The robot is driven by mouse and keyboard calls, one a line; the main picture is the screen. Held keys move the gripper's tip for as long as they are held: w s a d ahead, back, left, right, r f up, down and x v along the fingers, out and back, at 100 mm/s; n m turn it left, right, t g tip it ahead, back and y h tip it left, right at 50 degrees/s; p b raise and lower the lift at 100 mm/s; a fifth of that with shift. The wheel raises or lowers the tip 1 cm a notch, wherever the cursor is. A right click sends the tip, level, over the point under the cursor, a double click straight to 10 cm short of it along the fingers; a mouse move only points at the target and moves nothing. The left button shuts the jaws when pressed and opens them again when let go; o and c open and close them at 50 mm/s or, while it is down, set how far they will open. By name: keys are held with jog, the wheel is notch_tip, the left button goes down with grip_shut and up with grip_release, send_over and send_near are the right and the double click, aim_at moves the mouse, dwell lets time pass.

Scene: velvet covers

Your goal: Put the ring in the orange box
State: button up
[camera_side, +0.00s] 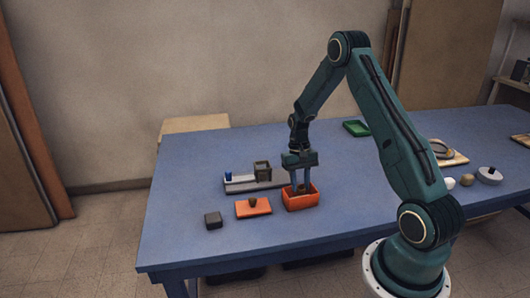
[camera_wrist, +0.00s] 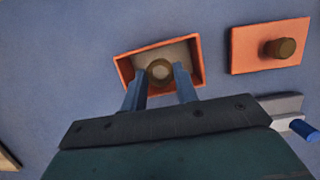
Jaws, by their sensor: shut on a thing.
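The orange box (camera_side: 301,203) stands uncovered on the blue table; its rim and pale inside show in the wrist view (camera_wrist: 128,77). My gripper (camera_side: 299,187) points down into the box opening. In the wrist view my gripper's blue fingers (camera_wrist: 160,80) are shut on a small round brownish ring (camera_wrist: 159,70), seen over the inside of the box. Whether the ring touches the box floor I cannot tell. In the side view the ring is hidden by the fingers and box wall.
An orange lid (camera_side: 243,210) with a brown knob lies left of the box, apart from it. A dark grey block (camera_side: 213,220) sits farther left. Behind is a grey base (camera_side: 238,185) carrying a blue piece and a dark box. A green tray (camera_side: 355,128) lies farther back.

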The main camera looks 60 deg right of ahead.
aim_at(299, 185)
jog(key=shift+f, duration=2.15)
jog(key=shift+f, duration=0.1)
jog(key=o, duration=0.9)
jog(key=shift+o, duration=0.2)
jog(key=v, duration=1.2)
jog(key=shift+s+a, duration=0.1)
